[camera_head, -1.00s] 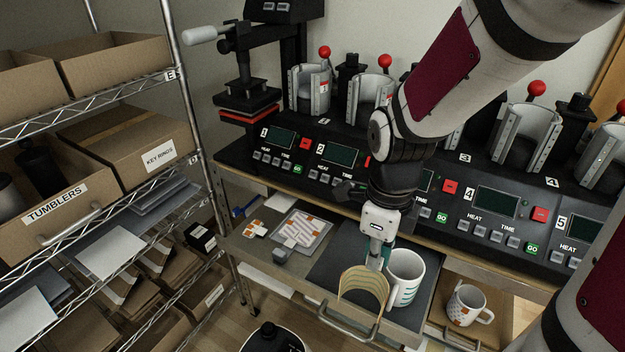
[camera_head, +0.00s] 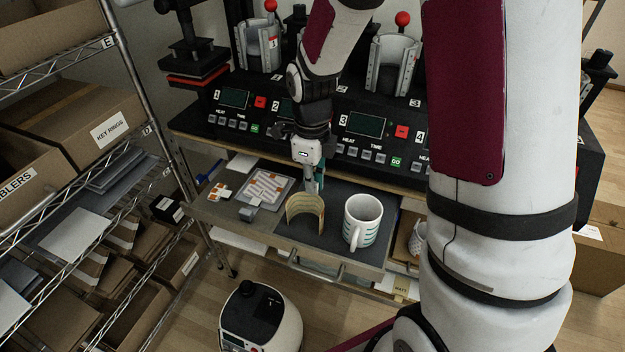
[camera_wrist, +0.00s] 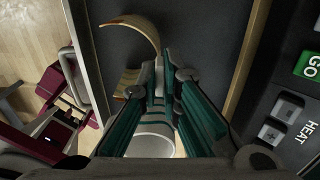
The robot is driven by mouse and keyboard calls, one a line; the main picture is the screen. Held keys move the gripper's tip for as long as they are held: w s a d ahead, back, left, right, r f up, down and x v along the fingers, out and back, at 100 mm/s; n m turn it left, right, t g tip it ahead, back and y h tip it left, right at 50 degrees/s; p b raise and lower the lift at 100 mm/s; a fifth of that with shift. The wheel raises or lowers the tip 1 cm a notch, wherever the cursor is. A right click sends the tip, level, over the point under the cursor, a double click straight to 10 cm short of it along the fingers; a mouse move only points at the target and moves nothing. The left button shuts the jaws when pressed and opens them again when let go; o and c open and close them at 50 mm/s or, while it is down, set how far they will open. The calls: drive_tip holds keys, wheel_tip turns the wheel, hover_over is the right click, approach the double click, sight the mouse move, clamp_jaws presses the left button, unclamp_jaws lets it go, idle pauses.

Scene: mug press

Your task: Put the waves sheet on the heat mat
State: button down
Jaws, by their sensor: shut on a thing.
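The waves sheet (camera_head: 304,208) is a tan, curled sheet standing on edge like an open arch. Its curved edge also shows in the wrist view (camera_wrist: 137,27). My gripper (camera_head: 315,187) is shut on its far right edge and points down. In the wrist view, the teal-sided fingers (camera_wrist: 166,92) are close together. The heat mat, which I take to be the dark grey sheet (camera_head: 333,234) on the pull-out shelf, lies under the curl. I cannot tell whether the curl touches it. A white mug (camera_head: 358,222) with teal marks stands on the mat's right part.
The press console (camera_head: 330,125) stands behind the shelf. A patterned orange-and-white sheet (camera_head: 264,187) and a small grey block (camera_head: 247,213) lie left of the mat. A shelf rack with boxes (camera_head: 85,125) is at left, and a white-and-black machine (camera_head: 262,318) is on the floor.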

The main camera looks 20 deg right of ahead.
drive_tip(key=shift+f, duration=0.2)
drive_tip(key=c, duration=1.8)
unclamp_jaws()
drive_tip(key=shift+r, duration=0.1)
wheel_tip(320, 180, up, 12)
drive_tip(key=b, duration=0.2)
drive_tip(key=shift+s+a+r+n+t, duration=0.35)
drive_tip(key=shift+s+r+n+t, duration=0.95)
drive_tip(key=shift+s+n, duration=2.35)
drive_tip(key=shift+s+a+r+n+t, duration=0.45)
drive_tip(key=shift+s+r+n, duration=1.55)
drive_tip(key=shift+n, duration=3.35)
drive_tip(key=shift+s+a+r+n+t, duration=0.2)
drive_tip(key=shift+s+r+n+t, duration=0.85)
drive_tip(key=shift+s+r+n, duration=2.3)
drive_tip(key=f+n, duration=0.1)
drive_tip(key=w+f+n, duration=0.1)
drive_tip(key=f, duration=0.1)
drive_tip(key=shift+w+f, duration=0.15)
